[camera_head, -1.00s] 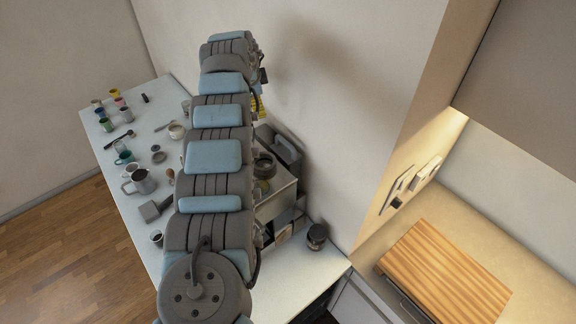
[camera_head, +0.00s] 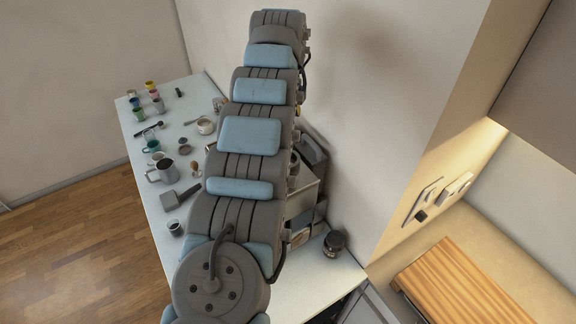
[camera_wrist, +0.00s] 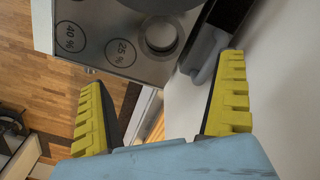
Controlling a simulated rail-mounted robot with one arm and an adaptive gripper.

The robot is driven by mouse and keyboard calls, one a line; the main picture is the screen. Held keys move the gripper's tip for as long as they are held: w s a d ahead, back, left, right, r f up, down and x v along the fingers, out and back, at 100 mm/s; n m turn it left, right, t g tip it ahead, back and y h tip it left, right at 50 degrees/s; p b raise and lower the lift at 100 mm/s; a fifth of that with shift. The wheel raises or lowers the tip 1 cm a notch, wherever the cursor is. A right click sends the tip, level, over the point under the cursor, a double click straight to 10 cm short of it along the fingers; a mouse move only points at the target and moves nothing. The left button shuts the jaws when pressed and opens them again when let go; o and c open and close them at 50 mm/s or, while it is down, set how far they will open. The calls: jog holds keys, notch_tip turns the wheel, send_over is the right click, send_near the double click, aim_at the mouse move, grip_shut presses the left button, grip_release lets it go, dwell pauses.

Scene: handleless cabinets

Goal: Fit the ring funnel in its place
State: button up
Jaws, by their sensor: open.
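A pale grey ring (camera_wrist: 159,51), which may be the ring funnel, lies on a steel top marked "40 %" and "25 %" in the wrist view. A dark round part covers the steel just beyond it. My gripper (camera_wrist: 165,72) is open with its yellow fingers spread wide. The ring shows ahead of the fingertips, between their lines, and nothing is between the fingers. In the head view my arm hides most of the gripper and the ring cannot be made out. I cannot tell which part is the ring's place.
The steel-sided machine (camera_head: 302,196) stands against the wall, partly behind my arm. The white counter (camera_head: 150,212) holds a steel pitcher (camera_head: 163,171), several cups and small tools to the left. A dark jar (camera_head: 334,243) stands on the right. A wooden board (camera_head: 470,285) lies farther right.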

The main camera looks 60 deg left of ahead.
jog(key=shift+f+b, duration=2.35)
jog(key=shift+f, duration=0.7)
jog(key=shift+f+p, duration=0.35)
jog(key=shift+f, duration=0.7)
jog(key=shift+f, duration=0.1)
jog(key=f, duration=0.1)
jog(key=f+p, duration=0.1)
jog(key=f, duration=0.1)
jog(key=f+p, duration=0.1)
jog(key=f, duration=0.1)
jog(key=shift+s+a, duration=0.15)
jog(key=shift+a, duration=0.1)
jog(key=c, duration=1)
